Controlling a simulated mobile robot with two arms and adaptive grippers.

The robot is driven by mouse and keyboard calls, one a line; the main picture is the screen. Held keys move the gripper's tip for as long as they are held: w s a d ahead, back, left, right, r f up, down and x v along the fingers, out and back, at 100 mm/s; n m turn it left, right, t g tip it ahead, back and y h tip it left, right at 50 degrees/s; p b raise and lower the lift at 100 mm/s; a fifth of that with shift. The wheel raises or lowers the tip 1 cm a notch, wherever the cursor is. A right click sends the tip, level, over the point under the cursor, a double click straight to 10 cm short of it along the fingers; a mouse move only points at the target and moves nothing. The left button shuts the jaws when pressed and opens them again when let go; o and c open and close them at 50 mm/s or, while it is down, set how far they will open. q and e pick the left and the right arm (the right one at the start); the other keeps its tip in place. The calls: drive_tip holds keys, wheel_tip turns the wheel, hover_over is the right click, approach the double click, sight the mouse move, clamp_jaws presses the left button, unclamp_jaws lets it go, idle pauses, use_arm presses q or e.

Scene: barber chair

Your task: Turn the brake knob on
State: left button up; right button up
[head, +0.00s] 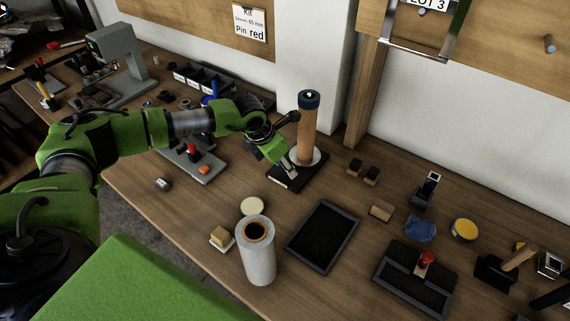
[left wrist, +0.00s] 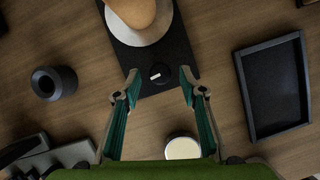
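The brake knob (left wrist: 158,73) is a small round black knob with a white mark, on the black base plate (left wrist: 180,54) in the left wrist view. Behind it on the same plate is a white disc (left wrist: 166,28) with a tan post (left wrist: 134,10). In the head view the post (head: 307,132) stands upright with a dark blue cap. My left gripper (left wrist: 159,82) is open, with its fingertips on either side of the knob in the picture; contact cannot be told. In the head view the left gripper (head: 287,165) hides the knob. My right gripper is not in view.
A black tray (head: 322,238) lies right of the base plate (head: 306,179). A grey cylinder (head: 257,262) and a cream disc (head: 252,206) stand nearer. A grey fixture with a red knob (head: 192,151) is at left. Small blocks (head: 371,175) lie at right.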

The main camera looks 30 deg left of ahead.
use_arm(q)
drive_tip(key=shift+w+f, duration=0.15)
drive_tip(key=shift+f, duration=0.3)
clamp_jaws()
drive_tip(key=shift+f+m+b, duration=0.2)
drive_tip(key=shift+m+b, duration=0.2)
drive_tip(key=shift+b, duration=0.15)
drive_tip(key=shift+r+m+h, duration=0.15)
drive_tip(key=shift+m+h, duration=0.15)
unclamp_jaws()
